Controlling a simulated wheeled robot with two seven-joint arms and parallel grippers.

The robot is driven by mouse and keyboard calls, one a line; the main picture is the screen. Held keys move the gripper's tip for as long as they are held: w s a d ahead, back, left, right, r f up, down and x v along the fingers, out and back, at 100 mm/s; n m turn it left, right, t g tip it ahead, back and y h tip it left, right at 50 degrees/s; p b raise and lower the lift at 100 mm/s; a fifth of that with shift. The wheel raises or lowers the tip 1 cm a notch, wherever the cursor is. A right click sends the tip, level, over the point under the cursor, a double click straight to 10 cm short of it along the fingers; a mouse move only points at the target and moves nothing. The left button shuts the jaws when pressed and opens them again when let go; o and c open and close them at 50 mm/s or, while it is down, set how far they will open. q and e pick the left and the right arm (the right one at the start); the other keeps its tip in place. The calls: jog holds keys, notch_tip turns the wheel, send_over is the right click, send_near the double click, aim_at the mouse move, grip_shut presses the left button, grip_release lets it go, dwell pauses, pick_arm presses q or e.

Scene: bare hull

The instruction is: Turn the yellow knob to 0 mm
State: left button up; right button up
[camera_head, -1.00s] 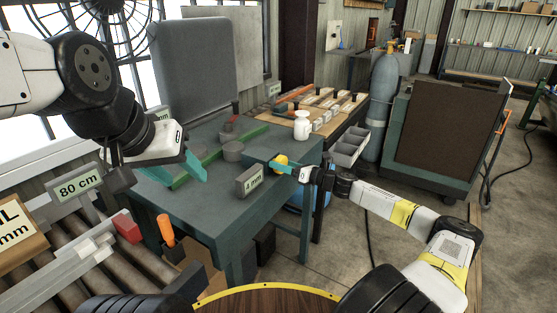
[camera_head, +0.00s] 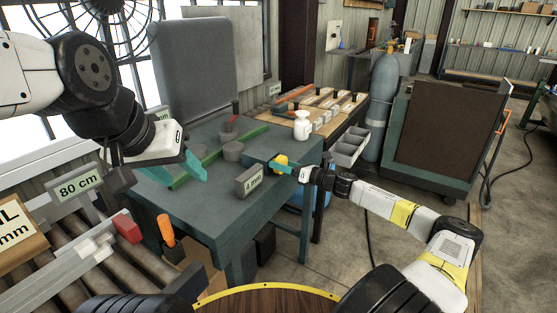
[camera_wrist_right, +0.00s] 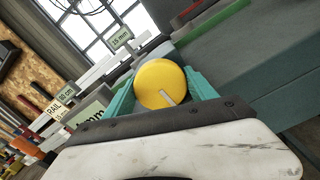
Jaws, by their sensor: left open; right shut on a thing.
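The yellow knob (camera_head: 280,160) is at the right side of the green table, near a grey block reading "4 mm" (camera_head: 250,181). In the right wrist view the knob (camera_wrist_right: 161,84) is a round yellow disc with a pale pointer line running from its centre toward the lower right. My right gripper (camera_head: 284,166) is shut on the knob, with one teal finger on each side of it; the fingers also show in the right wrist view (camera_wrist_right: 162,92). My left gripper (camera_head: 190,172) is open and empty above the table's left part.
The green table (camera_head: 215,205) bears a green rail (camera_head: 192,178) and a grey cylinder (camera_head: 233,151). A white bottle (camera_head: 302,126) stands behind the knob. An orange-handled tool (camera_head: 166,230) and a block reading "80 cm" (camera_head: 80,187) are at the left.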

jog(key=shift+d+f, duration=0.1)
dwell(0.3)
jog(key=o, duration=1)
jog(key=shift+o, duration=0.2)
jog(key=v, duration=0.7)
jog(key=shift+s+d, duration=0.2)
jog(key=shift+d, duration=0.05)
